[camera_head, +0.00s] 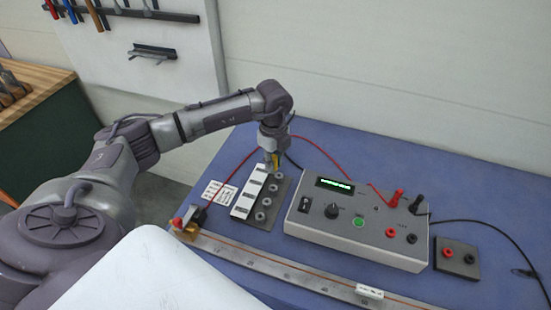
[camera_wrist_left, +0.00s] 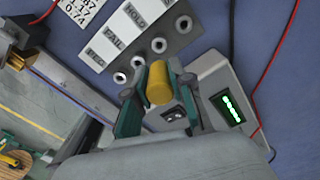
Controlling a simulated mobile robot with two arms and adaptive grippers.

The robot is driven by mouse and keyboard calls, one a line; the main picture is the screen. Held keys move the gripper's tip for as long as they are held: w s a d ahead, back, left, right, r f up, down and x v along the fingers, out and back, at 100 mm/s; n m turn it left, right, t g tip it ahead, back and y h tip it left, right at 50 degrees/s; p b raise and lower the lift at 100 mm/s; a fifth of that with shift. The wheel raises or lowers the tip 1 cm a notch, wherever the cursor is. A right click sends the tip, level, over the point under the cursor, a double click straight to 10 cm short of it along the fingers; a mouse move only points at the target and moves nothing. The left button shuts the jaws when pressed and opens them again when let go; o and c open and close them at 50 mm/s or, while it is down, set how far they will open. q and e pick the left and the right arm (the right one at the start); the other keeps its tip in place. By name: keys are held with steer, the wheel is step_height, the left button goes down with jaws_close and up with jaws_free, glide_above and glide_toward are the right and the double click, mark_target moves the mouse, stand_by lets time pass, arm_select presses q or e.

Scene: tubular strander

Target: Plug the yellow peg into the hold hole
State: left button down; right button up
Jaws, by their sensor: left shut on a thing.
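My left gripper (camera_head: 274,163) is shut on the yellow peg (camera_wrist_left: 159,84), which sits between its two fingers in the left wrist view (camera_wrist_left: 150,95). In the head view the gripper hangs over the far end of the grey hole plate (camera_head: 256,221). The plate has a row of ringed holes beside a white label strip (camera_head: 247,199). In the left wrist view the hole beside the HOLD label (camera_wrist_left: 158,45) is open and empty, just beyond the peg's end. The peg appears apart from the plate; its exact height is unclear. My right gripper is not in view.
A grey instrument box (camera_head: 352,225) with a lit display stands right of the plate. A red cable (camera_head: 230,176) runs past the plate's left. A long metal ruler rail (camera_head: 300,277) lies in front. Blue tabletop (camera_head: 400,170) is clear behind the box.

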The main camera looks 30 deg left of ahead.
arm_select(q)
steer(key=shift+a+f, duration=0.1)
steer(key=shift+f, duration=0.1)
steer(key=shift+f+b, duration=0.8)
steer(key=shift+f, duration=0.05)
step_height(320, 180, down, 2)
steer(key=shift+f+b, duration=0.25)
steer(key=shift+b, duration=0.65)
steer(key=shift+f+b, duration=0.4)
steer(key=shift+f, duration=0.3)
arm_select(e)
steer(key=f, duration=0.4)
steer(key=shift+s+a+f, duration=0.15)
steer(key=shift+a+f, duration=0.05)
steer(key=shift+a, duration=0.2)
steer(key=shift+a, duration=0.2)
arm_select(q)
steer(key=shift+f+b, duration=1.2)
steer(key=shift+f, duration=0.4)
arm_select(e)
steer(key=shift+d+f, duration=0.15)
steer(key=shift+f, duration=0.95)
